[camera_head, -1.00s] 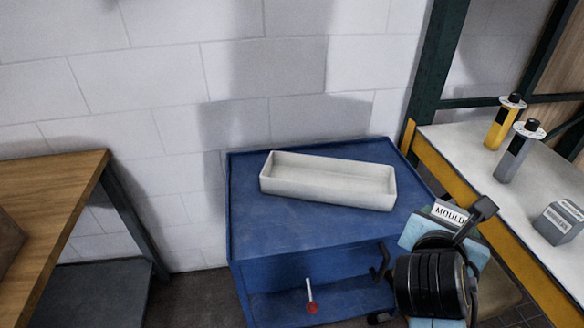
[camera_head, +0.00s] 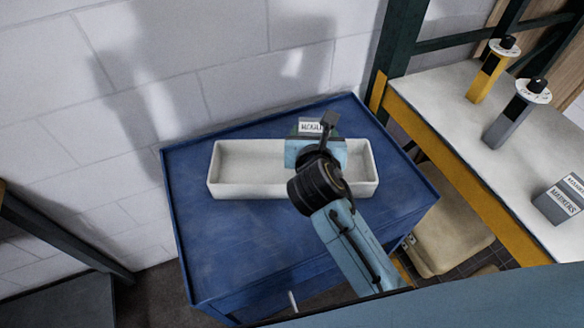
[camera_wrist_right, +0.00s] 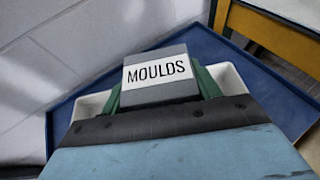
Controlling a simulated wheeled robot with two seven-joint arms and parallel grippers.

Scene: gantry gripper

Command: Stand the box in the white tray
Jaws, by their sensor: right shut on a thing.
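The box is a grey block with a white label reading MOULDS (camera_wrist_right: 159,75). In the head view the box (camera_head: 311,127) shows only in part above my gripper. My right gripper (camera_head: 318,140) is shut on the box; its green fingers flank the box in the wrist view (camera_wrist_right: 160,92). The box is over the right half of the white tray (camera_head: 240,191); I cannot tell whether it touches the tray floor. The tray is long, shallow and open, and its ends show in the wrist view (camera_wrist_right: 88,105). My left gripper is not in view.
The tray stands on a blue cabinet top (camera_head: 235,250). A block wall (camera_head: 150,60) is behind.

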